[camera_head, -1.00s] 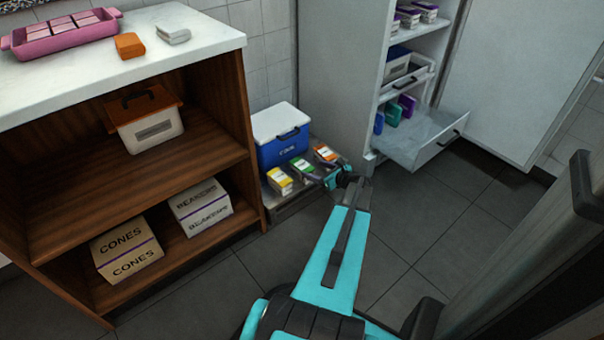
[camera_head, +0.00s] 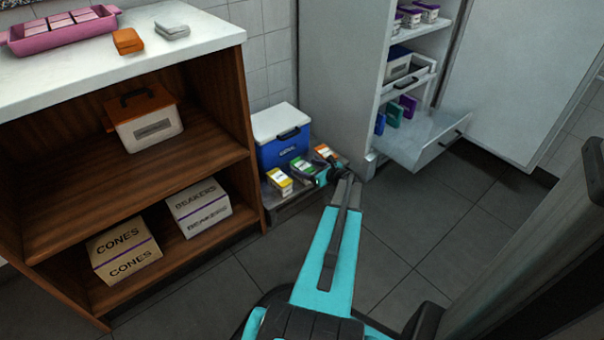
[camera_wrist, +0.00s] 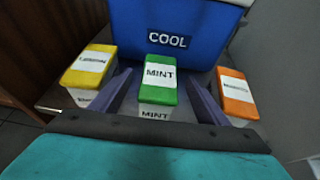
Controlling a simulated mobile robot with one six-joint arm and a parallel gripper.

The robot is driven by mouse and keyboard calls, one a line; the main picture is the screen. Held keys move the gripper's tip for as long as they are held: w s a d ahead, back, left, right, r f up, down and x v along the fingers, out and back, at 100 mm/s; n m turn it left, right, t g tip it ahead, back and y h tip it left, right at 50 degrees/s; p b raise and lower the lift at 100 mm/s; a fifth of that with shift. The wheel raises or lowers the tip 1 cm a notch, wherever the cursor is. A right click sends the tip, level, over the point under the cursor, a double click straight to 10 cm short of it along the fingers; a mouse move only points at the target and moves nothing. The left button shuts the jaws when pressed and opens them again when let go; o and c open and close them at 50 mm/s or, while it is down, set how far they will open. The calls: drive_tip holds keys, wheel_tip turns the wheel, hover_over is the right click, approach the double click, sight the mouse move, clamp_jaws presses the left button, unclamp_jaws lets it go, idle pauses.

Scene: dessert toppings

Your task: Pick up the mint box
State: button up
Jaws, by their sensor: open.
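The mint box (camera_wrist: 158,84) has a green top and a white label reading MINT. It stands upright in the middle of the wrist view, in front of a blue cooler. My gripper (camera_wrist: 158,97) is open, with one finger on each side of the mint box; I cannot tell if either finger touches it. In the head view the mint box (camera_head: 301,168) is partly hidden by my gripper (camera_head: 322,175), which is at the low platform.
A yellow-topped box (camera_wrist: 88,70) stands left of the mint box and an orange-topped box (camera_wrist: 236,96) right of it, both close to the fingers. The blue cooler (camera_wrist: 172,40) is right behind. An open drawer (camera_head: 420,140) juts out at right. A wooden shelf unit (camera_head: 237,120) stands left.

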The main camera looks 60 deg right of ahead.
sight(300, 163)
drive_tip(key=x, duration=0.1)
drive_tip(key=b+x, duration=0.1)
drive_tip(key=shift+w+f+b, duration=0.25)
drive_tip(key=shift+f+b, duration=0.05)
drive_tip(key=shift+f, duration=0.1)
drive_tip(key=shift+x, duration=0.8)
drive_tip(key=shift+r, duration=0.15)
drive_tip(key=c, duration=1.4)
drive_tip(key=shift+o, duration=0.2)
drive_tip(key=shift+r, duration=0.1)
drive_tip(key=shift+r, duration=0.6)
wheel_tip(300, 163, up, 3)
drive_tip(key=shift+f+p, duration=0.1)
drive_tip(key=shift+p, duration=1.05)
drive_tip(key=s+a+p, duration=0.4)
drive_tip(key=s+a, duration=0.5)
drive_tip(key=s, duration=0.4)
drive_tip(key=shift+r, duration=0.45)
